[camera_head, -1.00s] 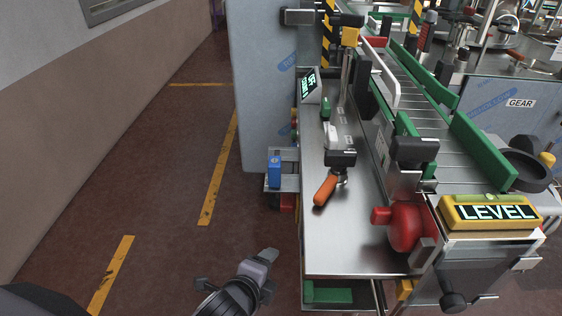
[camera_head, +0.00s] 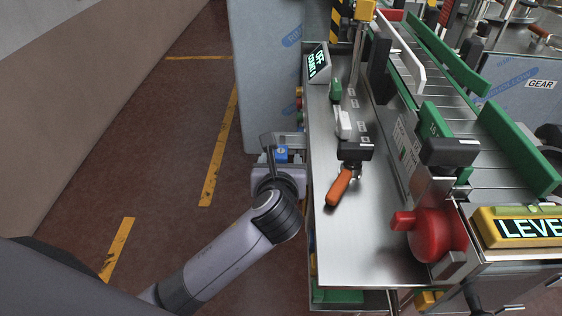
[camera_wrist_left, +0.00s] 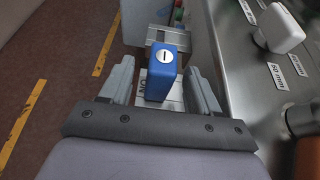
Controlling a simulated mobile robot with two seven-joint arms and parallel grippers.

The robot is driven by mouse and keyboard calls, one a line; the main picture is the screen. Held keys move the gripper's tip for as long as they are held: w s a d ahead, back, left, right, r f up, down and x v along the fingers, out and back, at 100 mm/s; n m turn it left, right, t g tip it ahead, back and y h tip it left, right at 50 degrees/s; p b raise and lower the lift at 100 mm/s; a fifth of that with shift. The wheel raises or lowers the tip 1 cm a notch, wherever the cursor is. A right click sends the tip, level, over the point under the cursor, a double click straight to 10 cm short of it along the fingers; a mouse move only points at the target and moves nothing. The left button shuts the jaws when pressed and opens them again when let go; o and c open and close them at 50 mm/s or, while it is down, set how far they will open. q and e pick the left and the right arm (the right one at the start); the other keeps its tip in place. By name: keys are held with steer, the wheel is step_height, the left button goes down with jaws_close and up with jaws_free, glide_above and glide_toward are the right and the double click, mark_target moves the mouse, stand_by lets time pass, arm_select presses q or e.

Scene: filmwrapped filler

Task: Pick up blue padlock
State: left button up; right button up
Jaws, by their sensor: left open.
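The blue padlock (camera_wrist_left: 162,72) stands upright between the two fingers of my left gripper (camera_wrist_left: 160,85) in the left wrist view. A round keyhole face shows on its top. Gaps show between the padlock and both fingers, so the gripper is open around it. A grey bracket with a light label lies under and behind the padlock. My right gripper is not in view.
The steel bench (camera_head: 362,247) is close on the right, with an orange-handled tool (camera_head: 339,187), a white knob (camera_head: 344,124) and a red rounded part (camera_head: 430,235). A blue-grey cabinet (camera_head: 262,75) stands behind. The floor to the left is clear.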

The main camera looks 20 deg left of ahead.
arm_select(q)
steer(key=shift+x, duration=2.4)
steer(key=shift+s+f, duration=0.1)
steer(key=shift+f, duration=0.05)
steer(key=c, duration=1.1)
steer(key=shift+c, duration=0.2)
